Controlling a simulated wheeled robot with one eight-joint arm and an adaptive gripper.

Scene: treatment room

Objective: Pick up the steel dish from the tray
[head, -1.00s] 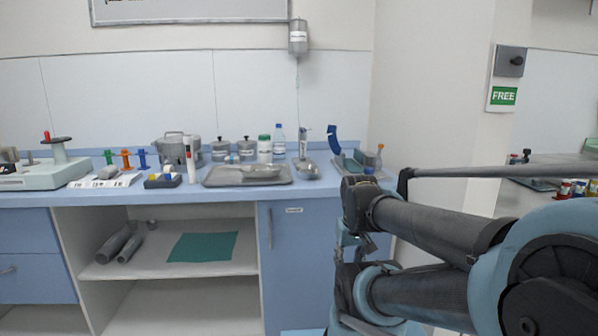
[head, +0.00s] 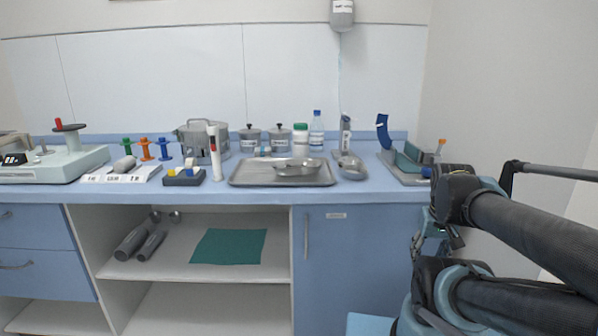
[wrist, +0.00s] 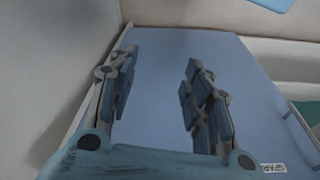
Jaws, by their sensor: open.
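The steel dish (head: 297,169), a shallow shiny grey dish, sits on the grey metal tray (head: 243,180) on the blue counter in the head view. It lies right of the tray's middle and looks empty. My gripper (wrist: 158,68) shows in the wrist view with its two jointed fingers apart and nothing between them. It faces a plain blue cabinet door (wrist: 155,110); neither dish nor tray shows there. In the head view my arm is at the right, below and right of the tray, and the fingers cannot be made out.
Right of the tray lie another steel dish (head: 351,167) and a holder with a blue curved piece (head: 384,132). Behind stand lidded pots (head: 280,138), a white jar (head: 300,139) and a bottle (head: 316,131). A marker (head: 215,153) stands left. An open shelf (head: 170,265) is below.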

